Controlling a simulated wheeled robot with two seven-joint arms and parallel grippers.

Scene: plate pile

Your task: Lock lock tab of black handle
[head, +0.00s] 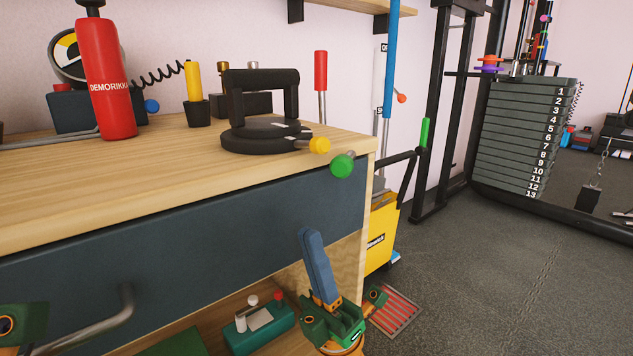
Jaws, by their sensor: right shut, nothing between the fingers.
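The black handle (263,93) is an upright arch on a round dark base (262,135), on the wooden counter near its right end. A yellow-tipped lever (319,145) sticks out at the base's right side. A green knob (342,166) sits just below it, near the counter's corner. I cannot tell which of these is the lock tab. My right gripper (311,234) is below the counter top in front of the cabinet, blue fingers together and pointing up, empty and apart from the knobs. A green part of my left arm shows at the lower left; its fingers are out of frame.
A red extinguisher (105,80) and a gauge (72,60) stand at the counter's left. A dark drawer front with a metal pull (95,325) is below. A green box (262,328) sits on the lower shelf. Floor to the right is open before the weight stack (520,130).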

